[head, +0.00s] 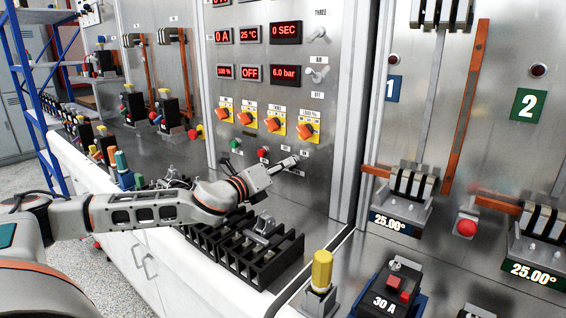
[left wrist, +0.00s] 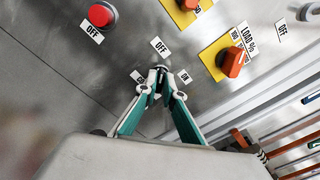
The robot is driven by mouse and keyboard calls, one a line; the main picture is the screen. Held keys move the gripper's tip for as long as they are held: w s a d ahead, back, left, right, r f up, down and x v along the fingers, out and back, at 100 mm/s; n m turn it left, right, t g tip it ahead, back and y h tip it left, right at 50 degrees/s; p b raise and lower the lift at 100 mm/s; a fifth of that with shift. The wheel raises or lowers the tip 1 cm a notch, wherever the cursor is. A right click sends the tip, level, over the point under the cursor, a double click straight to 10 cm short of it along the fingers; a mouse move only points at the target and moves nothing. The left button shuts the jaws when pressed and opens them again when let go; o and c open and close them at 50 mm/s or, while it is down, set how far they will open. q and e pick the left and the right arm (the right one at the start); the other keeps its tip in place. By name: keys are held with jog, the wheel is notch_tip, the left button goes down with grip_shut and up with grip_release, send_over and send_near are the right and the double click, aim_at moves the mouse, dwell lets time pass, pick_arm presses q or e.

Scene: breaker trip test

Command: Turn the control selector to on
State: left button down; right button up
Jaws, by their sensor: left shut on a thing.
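The control selector (left wrist: 160,68) is a small metal knob on the steel panel, mostly hidden between my fingertips. An OFF label (left wrist: 160,46) is above it and an ON label (left wrist: 184,76) to its right in the left wrist view. A third small label (left wrist: 138,77) to its left is hard to read. My left gripper (head: 284,165) reaches the lower part of the panel from the left in the head view. In the left wrist view its teal fingers (left wrist: 158,86) converge and are shut on the selector. Which way the selector points cannot be told.
Yellow-and-orange rotary knobs (head: 274,125) sit above the gripper, with a red button (head: 264,152) close by. A black open rack (head: 262,272) stands on the bench below the arm. A yellow-topped post (head: 322,268) and a 30 A breaker (head: 392,292) stand to the right.

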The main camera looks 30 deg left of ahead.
pick_arm(q)
jog(key=shift+d+m+p, duration=0.2)
jog(key=shift+m+p, duration=4.7)
jog(key=shift+m, duration=3.3)
pick_arm(e)
notch_tip(320, 180, up, 8)
jog(key=d, duration=0.1)
jog(key=shift+s+d+h, duration=0.2)
jog(key=shift+d+h, duration=0.05)
jog(key=shift+h, duration=0.05)
jog(key=shift+d, duration=0.25)
pick_arm(q)
jog(key=c, duration=2.2)
grip_release()
jog(key=shift+o, duration=0.2)
